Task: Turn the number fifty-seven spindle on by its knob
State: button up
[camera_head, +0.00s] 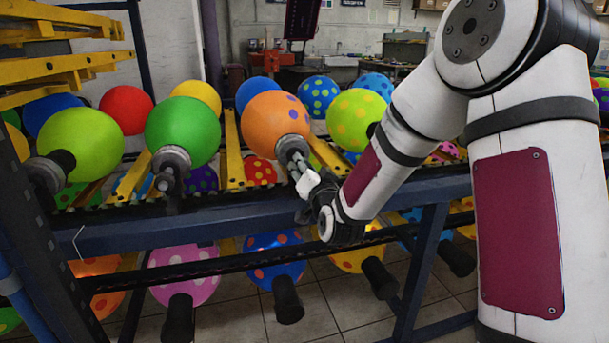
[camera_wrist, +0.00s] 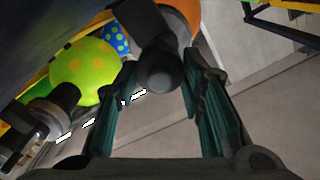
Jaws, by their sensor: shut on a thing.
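An orange balloon with purple dots (camera_head: 273,118) sits on a dark spindle (camera_head: 291,147) in the middle of the head view. The spindle's near end points down toward my gripper (camera_head: 303,176). In the wrist view the spindle's dark rounded knob (camera_wrist: 159,72) lies between my two green-padded fingers, which are shut on it. In the head view the fingers partly hide the knob. I cannot read any number on the spindle. The orange balloon also shows at the top of the wrist view (camera_wrist: 184,12).
A green balloon (camera_head: 182,124) on its spindle is to the left, and a lime dotted balloon (camera_head: 355,117) is close on the right. Tiled floor is open in front.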

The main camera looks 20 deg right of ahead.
jog(key=m+b, duration=0.1)
jog(key=m, duration=0.3)
jog(key=shift+d+m+b, duration=0.1)
jog(key=shift+m+b, duration=0.2)
jog(key=shift+b, duration=0.1)
jog(key=shift+m+b, duration=0.55)
jog(key=shift+m, duration=1.45)
jog(key=o, duration=1.1)
jog(key=shift+o, duration=0.2)
jog(key=shift+f, duration=0.1)
jog(key=s, duration=0.7)
jog(key=shift+s, duration=0.25)
